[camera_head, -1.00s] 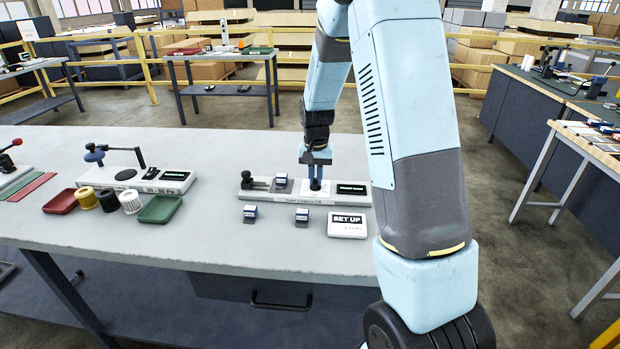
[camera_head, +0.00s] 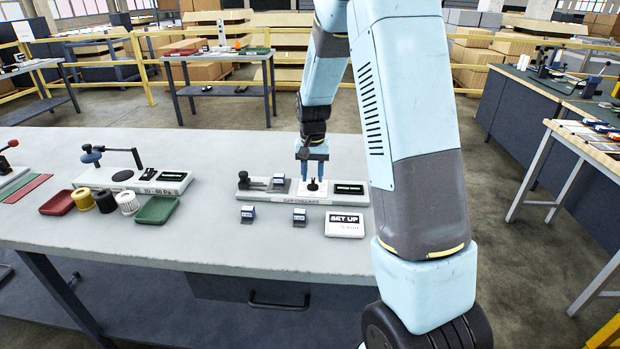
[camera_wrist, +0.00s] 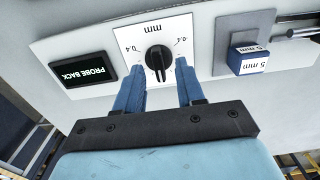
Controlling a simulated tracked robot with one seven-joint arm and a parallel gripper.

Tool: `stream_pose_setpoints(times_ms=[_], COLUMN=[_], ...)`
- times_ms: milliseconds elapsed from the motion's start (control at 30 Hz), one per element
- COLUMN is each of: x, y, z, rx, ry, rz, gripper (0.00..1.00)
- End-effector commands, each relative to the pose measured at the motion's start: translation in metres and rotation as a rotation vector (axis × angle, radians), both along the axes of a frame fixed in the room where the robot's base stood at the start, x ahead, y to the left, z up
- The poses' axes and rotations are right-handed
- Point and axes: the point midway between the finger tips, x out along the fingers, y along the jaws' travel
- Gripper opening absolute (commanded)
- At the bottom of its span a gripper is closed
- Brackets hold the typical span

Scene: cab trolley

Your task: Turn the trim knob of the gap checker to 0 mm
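The gap checker (camera_head: 290,199) is a long pale unit on the bench. Its black trim knob (camera_wrist: 158,60) sits on a white dial plate marked mm, with 0.4 at left and -0.4 at right, upside down in the wrist view. A white line on the knob points toward the bottom of that view, slightly right; no zero mark is readable there. My gripper (camera_wrist: 160,72) is open, its blue fingers apart on either side of the knob's near end, with visible gaps. The knob also shows below my gripper in the head view (camera_head: 313,185). The display (camera_wrist: 83,70) reads PROBE BACK.
A blue-and-white 5 mm block (camera_wrist: 248,60) sits on the checker's grey pad beside the dial. Two similar blocks (camera_head: 248,213) (camera_head: 299,216) and a SET UP card (camera_head: 344,225) lie in front. Another lever device (camera_head: 135,179) and trays stand left.

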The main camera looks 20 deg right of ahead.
Motion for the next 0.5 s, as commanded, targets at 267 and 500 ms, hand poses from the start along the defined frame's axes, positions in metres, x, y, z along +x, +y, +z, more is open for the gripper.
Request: stream_pose_setpoints(times_ms=[267,500], x=[0.003,0.003], y=[0.0,0.0], z=[0.055,0.097], rx=[0.0,0.0], ry=[-0.004,-0.002], rz=[0.0,-0.001], gripper=[0.38,0.38])
